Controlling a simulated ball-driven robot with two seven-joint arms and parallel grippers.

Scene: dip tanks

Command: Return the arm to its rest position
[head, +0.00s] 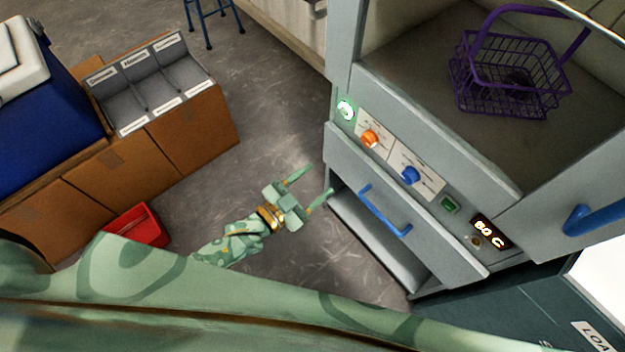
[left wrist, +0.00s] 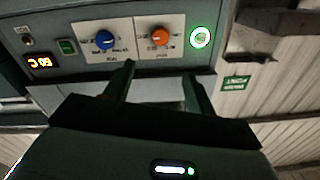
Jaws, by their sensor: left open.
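My left gripper (head: 308,188) is in the middle of the head view, in front of the grey machine's (head: 420,230) lower drawer front. Its two fingers are apart with nothing between them. In the left wrist view the open fingers (left wrist: 160,85) point up toward the machine's control panel (left wrist: 125,38). The blue drawer handle (head: 384,212) is to the right of the fingertips in the head view, with a visible gap. My right gripper is not in view.
The panel has an orange knob (head: 369,139), a blue knob (head: 411,175) and a display (head: 490,231) reading about 60 C. A purple wire basket (head: 510,75) sits inside the machine. At left are brown boxes with a grey sorter (head: 150,85), a blue cooler (head: 45,120) and a red bin (head: 137,228).

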